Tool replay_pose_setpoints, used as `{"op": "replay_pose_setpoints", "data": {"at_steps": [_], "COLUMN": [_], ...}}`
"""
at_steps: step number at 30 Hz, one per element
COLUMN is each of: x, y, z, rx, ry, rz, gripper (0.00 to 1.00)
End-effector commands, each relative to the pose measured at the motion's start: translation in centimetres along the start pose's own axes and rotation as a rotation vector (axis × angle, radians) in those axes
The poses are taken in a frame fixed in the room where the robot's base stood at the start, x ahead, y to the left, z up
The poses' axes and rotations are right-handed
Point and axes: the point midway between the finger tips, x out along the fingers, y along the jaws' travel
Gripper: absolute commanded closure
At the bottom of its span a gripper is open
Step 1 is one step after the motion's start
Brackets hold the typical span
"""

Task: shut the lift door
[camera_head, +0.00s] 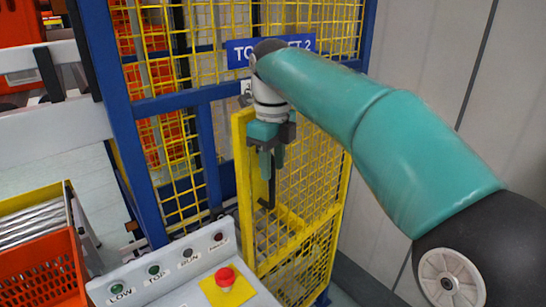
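The lift door (297,221) is a yellow-framed mesh gate at the centre of the head view. It stands at an angle to the blue lift frame (127,140), with its left edge swung out towards me. A black handle (267,200) shows near that left edge. My gripper (271,172) points down at the upper left part of the door, close above the handle. I cannot tell whether it touches the door or how far its fingers are apart. My teal arm hides the door's upper right part.
A control panel (180,284) with several buttons and a red emergency stop (225,278) stands in front of the lift. An orange tote (40,272) sits at lower left beside metal rollers (33,222). A pale wall (425,65) stands at right.

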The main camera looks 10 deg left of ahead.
Motion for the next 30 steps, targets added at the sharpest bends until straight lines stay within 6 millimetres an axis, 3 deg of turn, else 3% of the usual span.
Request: {"op": "replay_pose_setpoints", "data": {"at_steps": [5, 21, 30], "x": [-1.3, -10.3, -12.0], "y": [0.0, 0.0, 0.0], "z": [0.1, 0.1, 0.0], "rx": [-0.001, -0.001, 0.000], "ry": [-0.002, -0.002, -0.002], "rz": [-0.001, -0.001, -0.001], "gripper": [0.64, 0.64, 0.64]}}
